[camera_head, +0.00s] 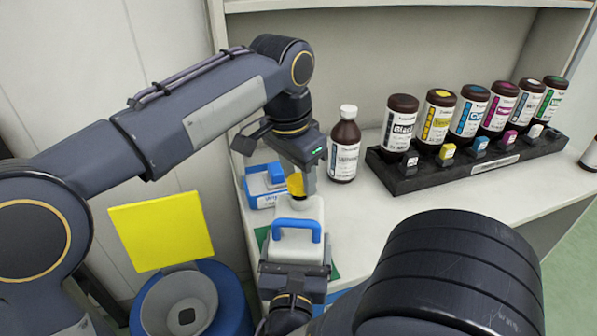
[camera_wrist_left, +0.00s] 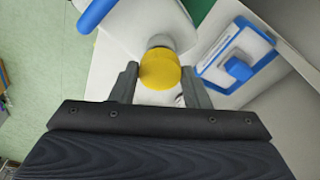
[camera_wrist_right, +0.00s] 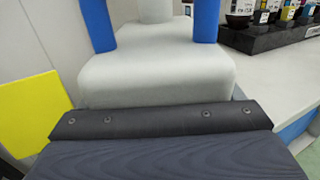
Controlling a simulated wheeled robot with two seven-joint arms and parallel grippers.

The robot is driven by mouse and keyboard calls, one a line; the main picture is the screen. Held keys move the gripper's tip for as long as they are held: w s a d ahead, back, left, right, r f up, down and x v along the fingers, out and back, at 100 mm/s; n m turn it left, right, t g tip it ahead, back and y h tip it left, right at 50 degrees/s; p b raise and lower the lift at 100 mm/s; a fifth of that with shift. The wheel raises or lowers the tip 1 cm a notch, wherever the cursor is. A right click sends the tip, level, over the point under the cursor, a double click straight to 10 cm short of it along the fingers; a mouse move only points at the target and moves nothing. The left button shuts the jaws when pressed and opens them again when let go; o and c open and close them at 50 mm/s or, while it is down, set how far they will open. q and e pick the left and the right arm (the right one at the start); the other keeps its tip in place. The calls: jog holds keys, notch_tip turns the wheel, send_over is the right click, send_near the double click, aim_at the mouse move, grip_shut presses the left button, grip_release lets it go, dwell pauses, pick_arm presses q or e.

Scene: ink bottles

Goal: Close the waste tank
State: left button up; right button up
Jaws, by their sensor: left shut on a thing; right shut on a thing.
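The waste tank is a white container (camera_head: 297,251) with a blue handle (camera_head: 300,231), upright near the front edge of the white counter. My left gripper (camera_head: 296,180) points down above its neck and is shut on a yellow cap (camera_wrist_left: 159,70). The cap is at the top of the tank's neck (camera_wrist_left: 161,41); I cannot tell whether they touch. My right gripper (camera_head: 294,283) is shut on the tank's lower body, which also shows in the right wrist view (camera_wrist_right: 155,75). Its fingertips are hidden there.
A blue-and-white tray (camera_head: 262,200) lies left of the tank. A brown bottle with a white cap (camera_head: 344,145) stands behind it. A black rack (camera_head: 420,180) holds several ink bottles on the right. A blue bin (camera_head: 235,300) and yellow panel (camera_head: 160,231) stand left of the counter.

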pick_arm(q)
jog(key=shift+f, duration=0.1)
jog(key=shift+f, duration=0.8)
jog(key=shift+f, duration=0.55)
